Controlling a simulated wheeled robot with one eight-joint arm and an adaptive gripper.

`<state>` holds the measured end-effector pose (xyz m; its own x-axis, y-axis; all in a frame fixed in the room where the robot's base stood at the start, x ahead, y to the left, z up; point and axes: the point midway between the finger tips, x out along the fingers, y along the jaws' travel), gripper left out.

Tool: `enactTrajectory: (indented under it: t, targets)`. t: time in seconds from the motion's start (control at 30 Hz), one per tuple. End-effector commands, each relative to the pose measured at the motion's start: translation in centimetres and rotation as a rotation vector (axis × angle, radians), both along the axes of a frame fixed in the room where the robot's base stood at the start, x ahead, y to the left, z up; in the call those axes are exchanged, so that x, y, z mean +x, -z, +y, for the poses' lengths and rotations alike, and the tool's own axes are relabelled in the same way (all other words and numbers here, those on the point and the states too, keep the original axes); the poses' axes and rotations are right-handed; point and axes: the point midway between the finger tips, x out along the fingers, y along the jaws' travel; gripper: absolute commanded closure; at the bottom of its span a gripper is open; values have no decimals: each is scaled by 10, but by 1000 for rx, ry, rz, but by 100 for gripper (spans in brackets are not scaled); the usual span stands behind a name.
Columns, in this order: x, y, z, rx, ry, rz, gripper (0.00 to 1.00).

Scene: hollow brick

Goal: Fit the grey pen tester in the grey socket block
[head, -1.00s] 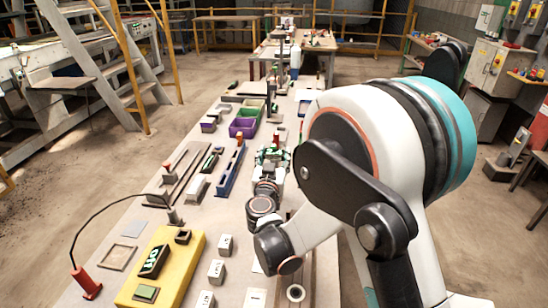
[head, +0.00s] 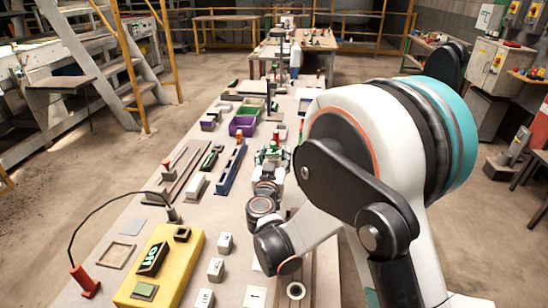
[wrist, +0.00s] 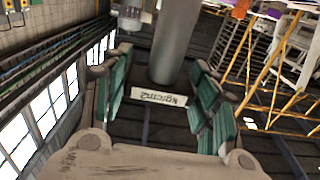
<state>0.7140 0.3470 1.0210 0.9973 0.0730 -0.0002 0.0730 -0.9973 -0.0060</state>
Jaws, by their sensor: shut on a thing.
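My gripper (head: 272,152) has green finger pads and is at the far end of my arm, low over the middle of the long table. In the wrist view its two green fingers (wrist: 163,75) stand apart on either side of a grey cylinder (wrist: 178,42). The cylinder may be the grey pen tester in my grip, but I cannot tell it surely from a pillar behind.
A blue long holder (head: 229,172) stands close left of my gripper. Purple bin (head: 243,126) lies beyond. A yellow box (head: 190,264) and a red plug (head: 85,281) with a black cable are at the near left. Several small white-grey blocks (head: 216,268) stand between.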

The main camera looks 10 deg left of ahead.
Motion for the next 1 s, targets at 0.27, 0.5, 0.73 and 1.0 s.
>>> enactTrajectory:
  t: [0.27,0.5,0.73,1.0]
  targets:
    - [0,5,0,0,0,0,66]
    - [0,9,0,0,0,0,66]
    - [0,13,0,0,0,0,66]
    - [0,17,0,0,0,0,66]
